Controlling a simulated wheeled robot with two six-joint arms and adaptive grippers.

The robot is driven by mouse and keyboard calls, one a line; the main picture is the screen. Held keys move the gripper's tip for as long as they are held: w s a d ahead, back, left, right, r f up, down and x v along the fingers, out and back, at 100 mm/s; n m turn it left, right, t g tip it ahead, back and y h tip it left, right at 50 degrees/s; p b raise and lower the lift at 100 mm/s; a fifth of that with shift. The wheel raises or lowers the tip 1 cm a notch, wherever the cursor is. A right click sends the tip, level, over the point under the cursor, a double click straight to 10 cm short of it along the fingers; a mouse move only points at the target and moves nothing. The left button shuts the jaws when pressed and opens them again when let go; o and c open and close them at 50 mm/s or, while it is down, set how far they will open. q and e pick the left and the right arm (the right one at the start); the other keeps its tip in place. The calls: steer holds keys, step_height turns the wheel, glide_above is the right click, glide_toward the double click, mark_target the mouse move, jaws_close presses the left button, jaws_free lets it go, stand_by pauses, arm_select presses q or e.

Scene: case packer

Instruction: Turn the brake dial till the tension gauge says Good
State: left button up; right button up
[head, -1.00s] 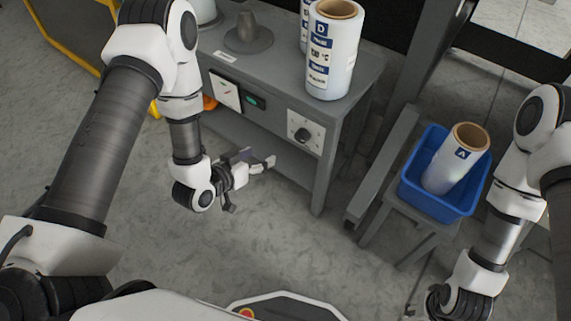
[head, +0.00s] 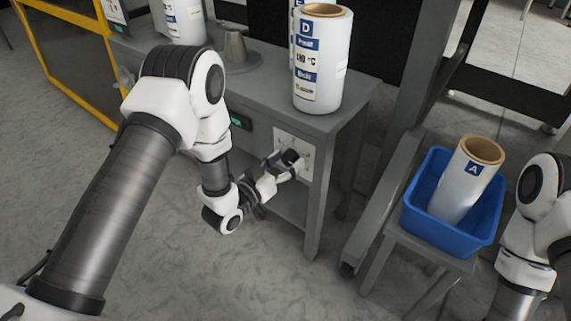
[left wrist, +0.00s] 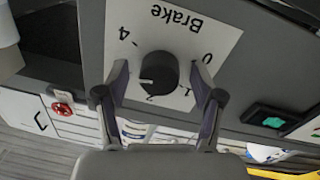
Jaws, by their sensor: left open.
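The brake dial (left wrist: 158,73) is a black knob on a white plate (left wrist: 200,30) marked "Brake", upside down in the left wrist view. Its white mark points left and slightly down, between the 2 and the 4. My left gripper (left wrist: 160,80) is open, with one finger on each side of the knob and gaps visible. In the head view my left gripper (head: 283,168) is at the dial plate (head: 308,160) on the bench front. The tension gauge is hidden behind my left arm in the head view, so its reading does not show. My right gripper is out of view.
A roll marked D (head: 322,75) stands on the grey bench (head: 270,100) above the dial. A green-lit switch (head: 240,121) is left of the dial. A blue bin (head: 425,215) with roll A (head: 467,182) stands on a stool at the right. A yellow frame (head: 75,95) is far left.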

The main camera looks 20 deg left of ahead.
arm_select(q)
steer(key=c, duration=1.1)
steer(key=shift+r+p, duration=0.1)
steer(key=shift+p, duration=0.2)
steer(key=shift+c, duration=0.2)
steer(key=n+p, duration=0.2)
steer(key=n, duration=0.1)
steer(key=shift+r+n+p, duration=0.1)
steer(key=shift+n+p, duration=0.3)
steer(key=shift+n, duration=0.6)
steer(key=shift+f, duration=0.2)
steer(key=o, duration=1.1)
steer(key=shift+o, duration=0.2)
steer(key=shift+s, duration=0.15)
